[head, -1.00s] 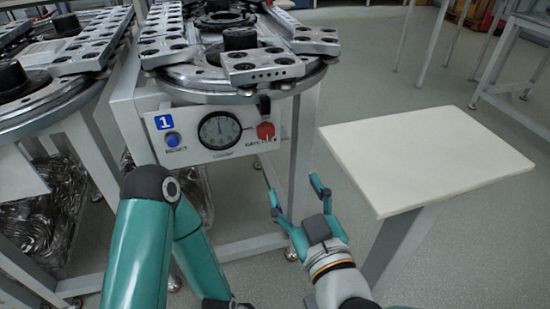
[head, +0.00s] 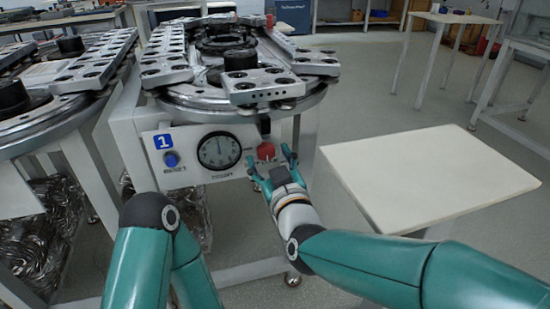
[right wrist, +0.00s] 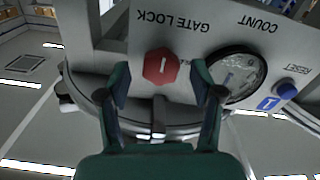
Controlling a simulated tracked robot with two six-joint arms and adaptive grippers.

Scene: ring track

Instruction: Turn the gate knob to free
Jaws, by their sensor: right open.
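The red gate knob (head: 266,151) is on the front panel of the ring track unit, right of the round dial. In the right wrist view the knob (right wrist: 161,67) is red with a pale line running roughly up and down, beside the upside-down words GATE LOCK. My right gripper (head: 270,162) is open in front of the knob. In the right wrist view its fingertips (right wrist: 161,80) stand on either side of the knob, with visible gaps. My left arm shows at the lower left of the head view, but its gripper is not in view.
The dial (head: 219,151) and blue reset button (head: 171,160) sit on the panel left of the knob. The ring track (head: 240,88) with its metal blocks overhangs the panel. A bare white table (head: 430,175) stands to the right.

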